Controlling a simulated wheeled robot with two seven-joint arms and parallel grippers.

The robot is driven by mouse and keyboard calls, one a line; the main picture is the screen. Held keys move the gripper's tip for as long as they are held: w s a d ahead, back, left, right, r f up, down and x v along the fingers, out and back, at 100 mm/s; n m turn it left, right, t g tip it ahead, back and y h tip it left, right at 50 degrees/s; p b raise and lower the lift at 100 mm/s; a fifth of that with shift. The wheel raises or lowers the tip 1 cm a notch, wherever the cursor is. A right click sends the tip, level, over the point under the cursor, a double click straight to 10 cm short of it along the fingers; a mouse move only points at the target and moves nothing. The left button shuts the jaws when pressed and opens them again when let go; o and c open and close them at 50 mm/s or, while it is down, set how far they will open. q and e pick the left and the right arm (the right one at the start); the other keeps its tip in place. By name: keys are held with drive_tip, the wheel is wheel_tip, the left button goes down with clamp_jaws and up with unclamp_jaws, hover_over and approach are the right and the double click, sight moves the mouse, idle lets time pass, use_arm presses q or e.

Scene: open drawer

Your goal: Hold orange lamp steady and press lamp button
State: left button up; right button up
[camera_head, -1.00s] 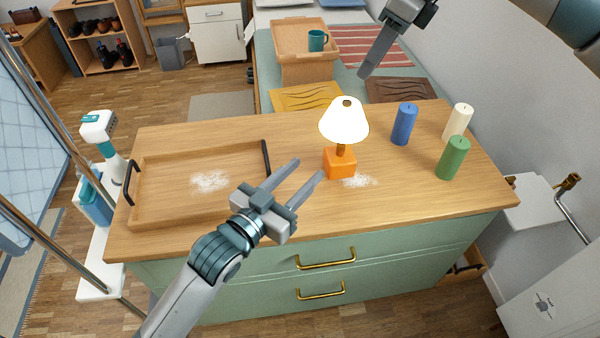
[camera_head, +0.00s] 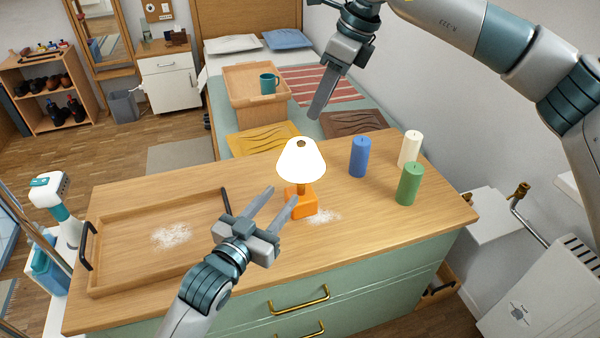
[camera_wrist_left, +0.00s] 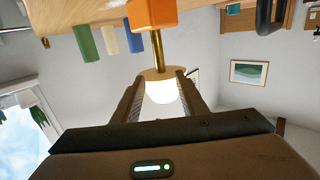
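The orange lamp stands upright on the wooden top, with an orange block base (camera_head: 302,203) and a glowing white shade (camera_head: 301,162). I cannot make out a button. My left gripper (camera_head: 283,195) is open, its fingers pointing at the lamp from its front left. In the left wrist view the shade (camera_wrist_left: 162,90) shows between the open fingers (camera_wrist_left: 160,95), and the orange base (camera_wrist_left: 152,12) is at the top edge. I cannot tell whether they touch the lamp. My right gripper (camera_head: 314,112) hangs above and behind the shade, fingers pointing down; only one finger shows clearly.
Blue (camera_head: 360,157), cream (camera_head: 410,149) and green (camera_head: 409,184) candles stand right of the lamp. A wooden tray (camera_head: 130,278) with dark handles lies on the left. White powder (camera_head: 323,217) lies beside the lamp. Gold-handled drawers (camera_head: 300,299) are below.

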use_arm(q)
hover_over(301, 193)
drive_tip(key=w, duration=0.1)
drive_tip(key=shift+w+f, duration=0.1)
drive_tip(key=shift+f, duration=0.2)
clamp_jaws()
use_arm(e)
clamp_jaws()
idle(0.3)
idle(1.5)
